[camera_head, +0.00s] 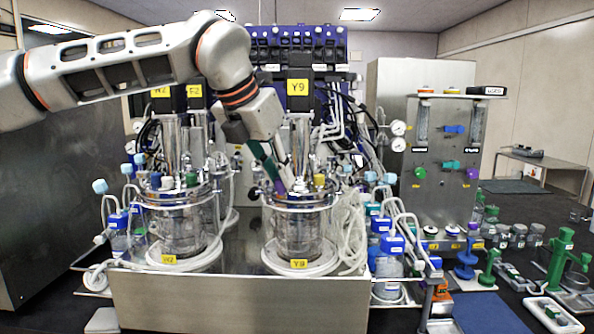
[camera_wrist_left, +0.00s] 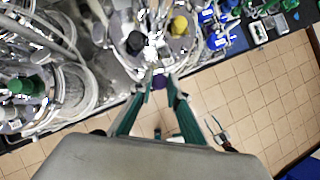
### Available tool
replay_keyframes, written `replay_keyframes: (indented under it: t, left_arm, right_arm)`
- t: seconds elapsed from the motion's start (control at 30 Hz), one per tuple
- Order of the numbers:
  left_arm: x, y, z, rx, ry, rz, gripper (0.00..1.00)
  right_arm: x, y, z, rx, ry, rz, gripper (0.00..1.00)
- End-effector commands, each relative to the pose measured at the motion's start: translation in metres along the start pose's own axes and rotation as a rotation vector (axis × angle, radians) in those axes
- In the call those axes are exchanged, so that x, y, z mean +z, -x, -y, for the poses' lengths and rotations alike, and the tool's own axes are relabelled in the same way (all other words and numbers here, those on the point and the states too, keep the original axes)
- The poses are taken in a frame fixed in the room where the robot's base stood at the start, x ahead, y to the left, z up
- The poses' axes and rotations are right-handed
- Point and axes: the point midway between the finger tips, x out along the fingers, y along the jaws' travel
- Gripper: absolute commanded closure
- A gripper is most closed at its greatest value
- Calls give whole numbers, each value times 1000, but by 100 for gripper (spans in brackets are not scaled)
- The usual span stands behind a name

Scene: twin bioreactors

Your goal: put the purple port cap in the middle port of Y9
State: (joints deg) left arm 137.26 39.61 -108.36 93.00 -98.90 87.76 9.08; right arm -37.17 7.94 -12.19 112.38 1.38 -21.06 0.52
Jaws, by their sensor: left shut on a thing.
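The Y9 vessel (camera_head: 298,232) is a glass jar with a metal lid, a yellow Y9 label in front and another above. My left gripper (camera_head: 278,184) reaches down to the front left of its lid. Its green-padded fingers are shut on the purple port cap (camera_head: 281,187), which also shows between the fingertips in the left wrist view (camera_wrist_left: 159,82). The cap is at the lid's near edge; I cannot tell whether it touches a port. A black cap (camera_wrist_left: 135,42) and a yellow cap (camera_wrist_left: 180,25) stand on the lid. The middle port is not clearly visible.
The twin vessel (camera_head: 178,225) stands to the left, with a green cap (camera_head: 192,179). White tubing (camera_head: 349,235) and blue-capped bottles (camera_head: 391,247) crowd the right of Y9. A steel panel (camera_head: 443,165) with knobs stands farther right. A blue mat (camera_head: 490,313) lies front right.

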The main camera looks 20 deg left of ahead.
Motion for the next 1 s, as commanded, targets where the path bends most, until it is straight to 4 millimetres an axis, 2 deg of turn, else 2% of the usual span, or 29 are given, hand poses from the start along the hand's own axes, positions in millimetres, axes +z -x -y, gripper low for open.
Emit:
replay_keyframes:
  t: [0.1, 0.3, 0.57, 0.7, 1.0]
  left_arm:
    - [15, -9, 0, 0, 1, -2, 96]
    - [26, -17, 0, -1, 1, -2, 96]
    - [57, -36, 0, 0, -1, -2, 96]
    - [47, -48, -1, -1, 0, -2, 96]
    - [46, -49, -1, -1, 0, -1, 96]
  right_arm:
    - [-5, 2, -1, 1, 1, -3, 60]
    - [-8, 4, -2, 1, 1, -4, 60]
    - [-18, 9, -3, 3, 2, -9, 60]
    - [-18, 8, -4, 3, 3, -10, 60]
    - [-17, 8, -4, 3, 3, -9, 60]
